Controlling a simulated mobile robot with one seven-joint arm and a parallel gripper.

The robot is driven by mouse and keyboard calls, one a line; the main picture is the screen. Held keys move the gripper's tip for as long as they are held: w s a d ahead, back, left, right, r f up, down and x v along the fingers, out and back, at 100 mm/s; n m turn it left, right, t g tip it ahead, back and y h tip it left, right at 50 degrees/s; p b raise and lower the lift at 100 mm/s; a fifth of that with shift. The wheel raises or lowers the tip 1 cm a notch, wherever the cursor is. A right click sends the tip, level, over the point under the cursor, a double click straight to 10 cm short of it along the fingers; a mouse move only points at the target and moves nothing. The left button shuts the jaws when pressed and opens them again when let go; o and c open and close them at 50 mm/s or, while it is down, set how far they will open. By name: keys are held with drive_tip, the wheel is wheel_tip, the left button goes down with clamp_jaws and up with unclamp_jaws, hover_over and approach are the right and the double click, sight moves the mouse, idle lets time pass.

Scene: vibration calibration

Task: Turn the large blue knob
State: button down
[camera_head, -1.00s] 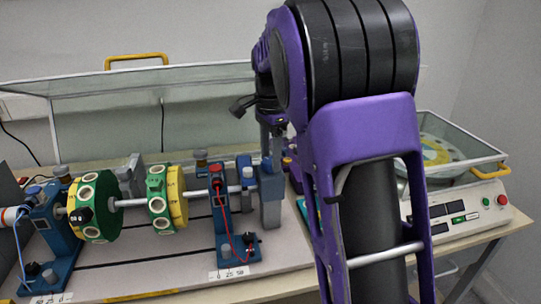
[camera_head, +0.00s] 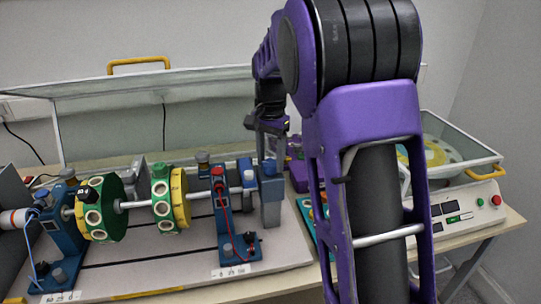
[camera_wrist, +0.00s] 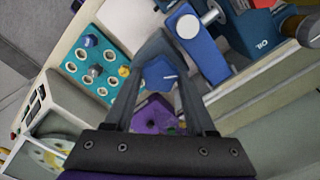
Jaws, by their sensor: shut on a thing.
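The large blue knob (camera_wrist: 160,78) shows in the wrist view as a faceted blue cap with a white mark on it. It sits between the dark fingers of my gripper (camera_wrist: 157,55), which are shut on it. A purple box (camera_wrist: 152,118) shows beneath the knob, between the fingers. In the head view the purple box (camera_head: 298,172) stands behind the shaft rig, partly hidden by my arm. The knob cannot be made out in the head view.
A shaft rig with green and yellow discs (camera_head: 170,198) fills the left of the table. A teal panel with round sockets (camera_wrist: 97,66) lies beside the purple box. A white control console (camera_head: 465,212) with red and green buttons stands at the right.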

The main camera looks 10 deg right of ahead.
sight(270, 163)
idle(0.3)
drive_tip(key=shift+c, duration=1.1)
unclamp_jaws()
drive_tip(key=shift+r, duration=0.1)
wheel_tip(270, 163, up, 17)
drive_tip(key=p, duration=0.3)
drive_tip(key=shift+r, duration=0.15)
